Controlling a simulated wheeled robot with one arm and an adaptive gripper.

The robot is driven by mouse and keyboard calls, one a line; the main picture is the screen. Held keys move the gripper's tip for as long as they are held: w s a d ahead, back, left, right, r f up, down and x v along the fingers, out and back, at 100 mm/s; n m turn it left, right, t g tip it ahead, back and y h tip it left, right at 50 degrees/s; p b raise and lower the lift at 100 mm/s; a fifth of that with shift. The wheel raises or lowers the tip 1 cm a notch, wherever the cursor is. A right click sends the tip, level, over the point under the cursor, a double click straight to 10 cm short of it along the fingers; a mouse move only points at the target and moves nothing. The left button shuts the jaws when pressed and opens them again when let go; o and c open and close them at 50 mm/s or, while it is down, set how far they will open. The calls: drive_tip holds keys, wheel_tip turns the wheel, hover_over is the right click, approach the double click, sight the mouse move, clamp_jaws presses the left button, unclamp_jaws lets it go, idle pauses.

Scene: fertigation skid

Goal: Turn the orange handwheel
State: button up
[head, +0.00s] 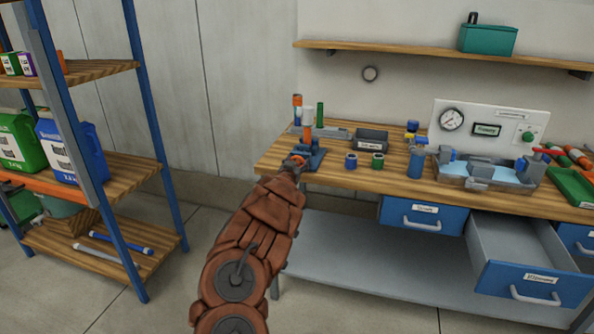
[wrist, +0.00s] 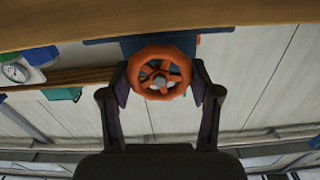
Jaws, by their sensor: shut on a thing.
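The orange handwheel (wrist: 160,73) is in the upper middle of the wrist view, a round rim with spokes and a pale hub. My gripper (wrist: 160,82) has one finger on each side of the rim and is shut on it. In the head view the handwheel (head: 298,160) shows only as a small orange patch at the left front of the workbench, mostly hidden behind my gripper (head: 293,167). A blue fixture (head: 313,158) stands right behind the wheel on the bench.
An open drawer (head: 530,270) juts out at the lower right. A blue-framed shelf rack (head: 150,120) stands at left. Bare floor lies between rack and bench.

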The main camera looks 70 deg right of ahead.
drive_tip(key=shift+f+m+b, duration=0.25)
drive_tip(key=shift+m+b, duration=0.35)
drive_tip(key=shift+b, duration=0.2)
drive_tip(key=shift+r+m+b, duration=0.2)
drive_tip(key=shift+m+b, duration=0.2)
drive_tip(key=o, duration=1.2)
drive_tip(key=shift+c, duration=0.2)
drive_tip(key=shift+s+a, duration=0.1)
drive_tip(key=shift+a, duration=0.05)
